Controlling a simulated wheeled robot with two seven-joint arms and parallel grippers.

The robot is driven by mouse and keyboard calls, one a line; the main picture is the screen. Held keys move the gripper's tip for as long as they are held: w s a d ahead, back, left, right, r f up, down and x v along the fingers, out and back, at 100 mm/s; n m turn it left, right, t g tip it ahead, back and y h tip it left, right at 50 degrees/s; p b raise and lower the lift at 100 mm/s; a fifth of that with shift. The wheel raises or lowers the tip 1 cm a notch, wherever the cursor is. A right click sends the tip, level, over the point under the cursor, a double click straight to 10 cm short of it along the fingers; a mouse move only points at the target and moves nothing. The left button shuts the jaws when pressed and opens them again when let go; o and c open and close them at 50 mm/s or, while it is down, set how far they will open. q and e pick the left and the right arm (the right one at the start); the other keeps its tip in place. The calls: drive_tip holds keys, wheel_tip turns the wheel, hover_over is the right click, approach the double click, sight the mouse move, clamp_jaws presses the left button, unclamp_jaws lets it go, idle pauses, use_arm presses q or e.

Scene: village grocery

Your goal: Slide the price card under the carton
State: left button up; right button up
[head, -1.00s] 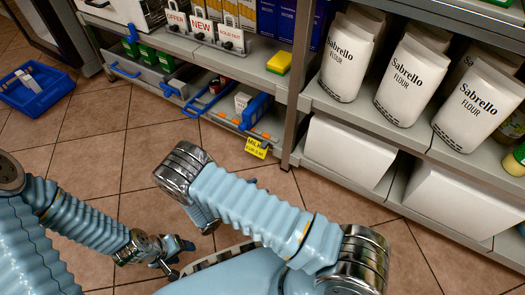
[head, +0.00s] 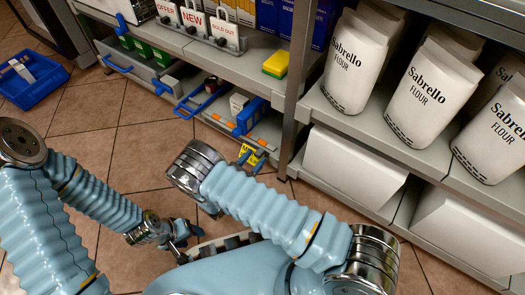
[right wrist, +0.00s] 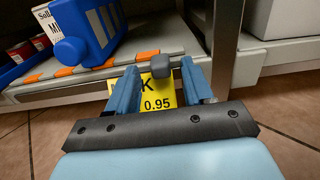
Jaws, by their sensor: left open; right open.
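The yellow price card (head: 250,155) is at the front edge of the low shelf, partly hidden by my right gripper in the head view. In the right wrist view the card (right wrist: 158,92), reading 0.95, shows between the two blue fingers of my right gripper (right wrist: 160,85). Those fingers are apart, and a small grey knob is in front of the card's top. A white carton (head: 238,103) stands on the low shelf behind, beside a blue piece with white stripes (right wrist: 95,25). My left gripper (head: 182,240) is open and empty, low above the floor.
A shelf post (right wrist: 226,45) stands close right of my right gripper. Flour bags (head: 430,95) fill the right shelf. A yellow sponge (head: 275,64) lies above. A blue basket (head: 30,88) is on the floor.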

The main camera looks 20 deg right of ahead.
drive_tip(key=shift+w+d, duration=0.3)
drive_tip(key=shift+d, duration=0.1)
drive_tip(key=shift+c, duration=0.3)
clamp_jaws()
